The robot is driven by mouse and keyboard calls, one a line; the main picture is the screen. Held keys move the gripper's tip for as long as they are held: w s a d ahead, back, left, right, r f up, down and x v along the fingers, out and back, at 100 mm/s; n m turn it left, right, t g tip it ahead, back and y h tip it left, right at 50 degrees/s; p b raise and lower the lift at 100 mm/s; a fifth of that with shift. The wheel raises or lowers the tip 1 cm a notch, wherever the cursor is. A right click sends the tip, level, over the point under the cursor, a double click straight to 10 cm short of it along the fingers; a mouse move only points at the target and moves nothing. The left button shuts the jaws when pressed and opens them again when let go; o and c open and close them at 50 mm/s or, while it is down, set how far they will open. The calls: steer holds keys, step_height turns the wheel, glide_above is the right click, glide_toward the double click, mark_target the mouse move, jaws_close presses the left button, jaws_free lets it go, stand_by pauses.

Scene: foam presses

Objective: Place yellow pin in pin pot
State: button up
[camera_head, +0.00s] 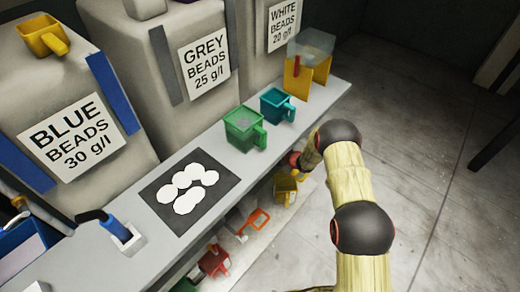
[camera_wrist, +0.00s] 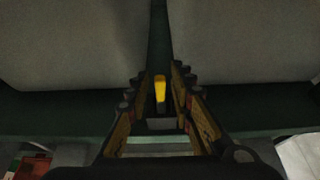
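A small yellow piece with a dark lower part, which looks like the yellow pin (camera_wrist: 160,89), shows in the middle of the wrist view. My gripper (camera_wrist: 160,76) has its two fingers apart on either side of it in the picture, with a gap on both sides. I cannot tell how far beyond the fingertips the piece is. I cannot identify a pin pot in either view.
The grey bench (camera_head: 150,225) carries a green jug (camera_head: 243,130), a teal jug (camera_head: 276,106), a dark mat (camera_head: 165,205) with white discs, and a blue-handled tool (camera_head: 118,229). Large grey bead containers (camera_head: 185,95) stand behind. A yellow jug (camera_head: 285,190) is below the bench.

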steer(key=shift+o, duration=0.4)
steer(key=p+v, duration=0.4)
steer(key=v, duration=0.8)
steer(key=shift+r, duration=0.1)
